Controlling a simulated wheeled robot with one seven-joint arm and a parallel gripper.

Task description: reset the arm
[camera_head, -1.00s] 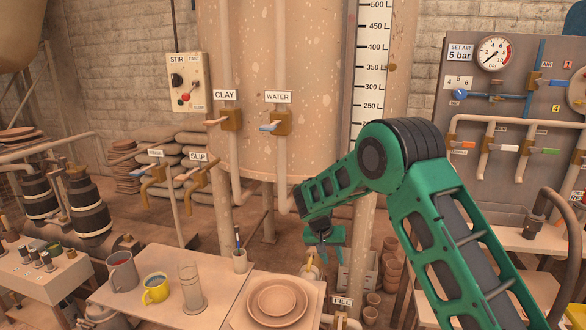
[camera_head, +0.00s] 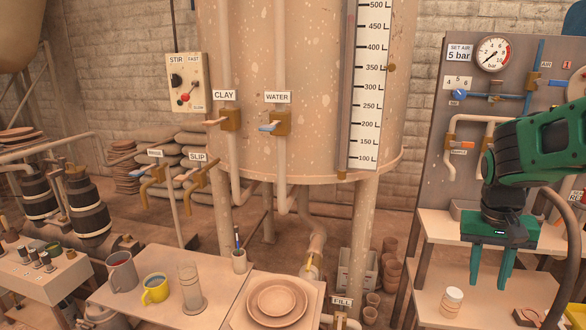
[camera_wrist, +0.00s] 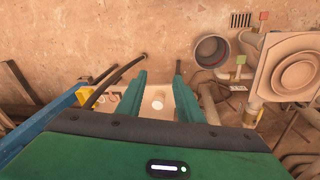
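My gripper (camera_head: 491,284) is at the right in the head view, green, with its two fingers pointing down and a gap between them. It hangs above the low shelf and holds nothing. In the wrist view my gripper (camera_wrist: 160,92) shows its two fingers apart, with a small round white lid visible below between them. My arm comes in from the right edge of the head view, bent, in front of the gauge panel.
A white-lidded jar (camera_head: 451,302) stands on the lower shelf (camera_head: 495,305). The gauge panel (camera_head: 465,95) with pipes rises behind my arm. The tank (camera_head: 310,130) fills the middle. A table (camera_head: 215,285) with mugs and plates (camera_head: 277,300) is front left.

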